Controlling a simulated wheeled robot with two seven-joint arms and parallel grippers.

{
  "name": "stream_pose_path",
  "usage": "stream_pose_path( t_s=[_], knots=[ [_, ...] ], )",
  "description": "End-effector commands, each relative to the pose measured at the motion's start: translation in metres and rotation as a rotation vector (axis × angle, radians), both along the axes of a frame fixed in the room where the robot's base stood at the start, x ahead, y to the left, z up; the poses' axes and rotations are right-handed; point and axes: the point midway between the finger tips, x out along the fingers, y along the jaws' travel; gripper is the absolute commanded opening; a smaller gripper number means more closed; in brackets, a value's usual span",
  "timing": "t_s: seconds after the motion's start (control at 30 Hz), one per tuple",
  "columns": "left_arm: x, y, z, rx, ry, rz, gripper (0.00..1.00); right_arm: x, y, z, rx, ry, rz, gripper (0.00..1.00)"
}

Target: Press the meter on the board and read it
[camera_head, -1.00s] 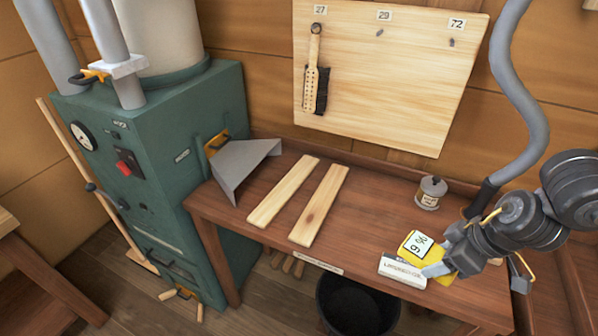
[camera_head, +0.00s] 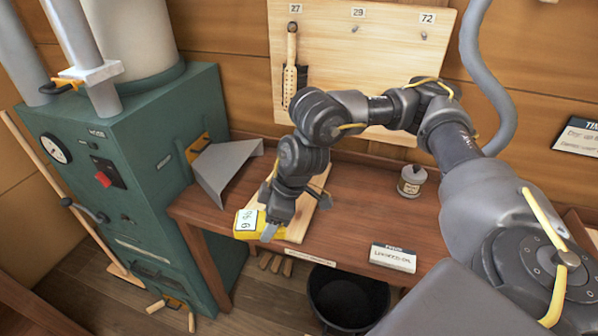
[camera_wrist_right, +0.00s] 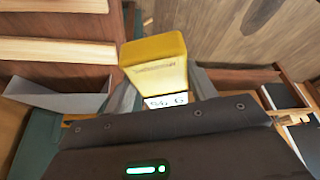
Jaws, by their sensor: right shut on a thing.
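My right gripper (camera_head: 268,222) is shut on the yellow meter (camera_head: 246,227), at the front edge of the bench. The meter also shows in the right wrist view (camera_wrist_right: 155,50). Its small white display shows a percent sign and one digit, turned in view, so I cannot tell 6 from 9. A pale wooden board (camera_head: 301,228) lies on the bench just right of the meter, partly hidden by my arm. I cannot tell whether the meter touches it. My left gripper is not in view.
A grey metal chute (camera_head: 222,172) juts from the green machine (camera_head: 150,165) at left. A black bucket (camera_head: 345,300) stands below. A peg board (camera_head: 340,75) hangs behind.

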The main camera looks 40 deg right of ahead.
Motion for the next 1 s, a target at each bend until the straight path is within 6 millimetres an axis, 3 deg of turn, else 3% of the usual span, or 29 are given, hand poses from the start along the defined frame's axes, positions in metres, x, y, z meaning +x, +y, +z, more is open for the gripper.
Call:
stream_pose_path(
  t_s=[0.17, 0.27, 0.4, 0.6, 0.7, 0.83, 1.0],
  knots=[
    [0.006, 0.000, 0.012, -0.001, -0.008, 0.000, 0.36, 0.050, -0.019, 0.004, 0.004, 0.006, -0.064, 0.29],
    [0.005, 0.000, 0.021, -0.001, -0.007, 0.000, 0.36, 0.087, -0.052, -0.001, 0.004, 0.011, -0.127, 0.29],
    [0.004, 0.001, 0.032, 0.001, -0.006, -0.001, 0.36, 0.123, -0.120, -0.021, 0.003, 0.012, -0.218, 0.29],
    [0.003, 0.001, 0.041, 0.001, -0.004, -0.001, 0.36, 0.133, -0.202, -0.052, 0.001, 0.008, -0.305, 0.29],
    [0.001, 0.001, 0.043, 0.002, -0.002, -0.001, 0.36, 0.130, -0.225, -0.063, 0.001, 0.005, -0.328, 0.29],
    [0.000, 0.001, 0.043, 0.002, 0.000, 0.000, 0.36, 0.128, -0.241, -0.069, 0.001, 0.000, -0.340, 0.29],
    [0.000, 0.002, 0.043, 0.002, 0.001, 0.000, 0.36, 0.128, -0.244, -0.071, 0.001, -0.001, -0.342, 0.29]
  ],
)
